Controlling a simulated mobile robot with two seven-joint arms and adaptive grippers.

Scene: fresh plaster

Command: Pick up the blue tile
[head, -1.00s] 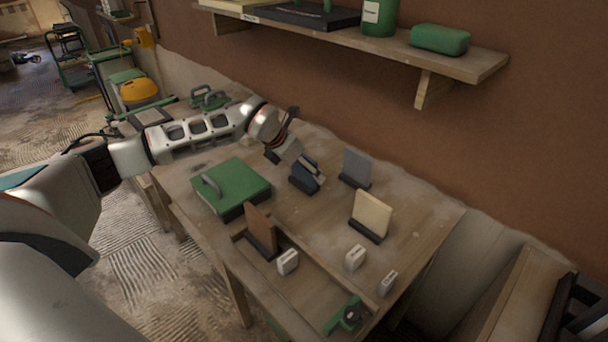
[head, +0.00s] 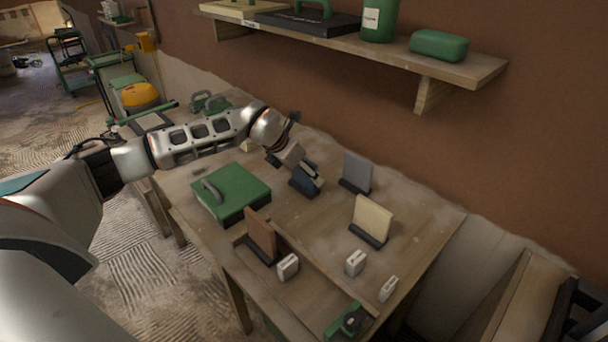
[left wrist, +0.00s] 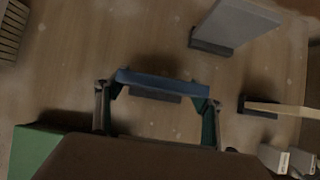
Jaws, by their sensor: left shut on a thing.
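The blue tile (head: 302,184) stands at its dark holder on the workbench (head: 300,231), towards the back. In the left wrist view the tile (left wrist: 160,82) is seen edge-on, with the dark holder (left wrist: 155,95) just beneath it. My left gripper (head: 306,172) comes down from above and behind and is shut on the tile. In the left wrist view its two fingers (left wrist: 158,88) are at the tile's two ends. I cannot tell whether the tile is clear of its holder. My right gripper is in neither view.
A grey tile (head: 357,171), a cream tile (head: 372,217) and a brown tile (head: 260,233) stand in holders nearby. A green case (head: 240,190) lies left of the gripper. Small white blocks (head: 356,262) are at the front. A shelf (head: 455,66) hangs above.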

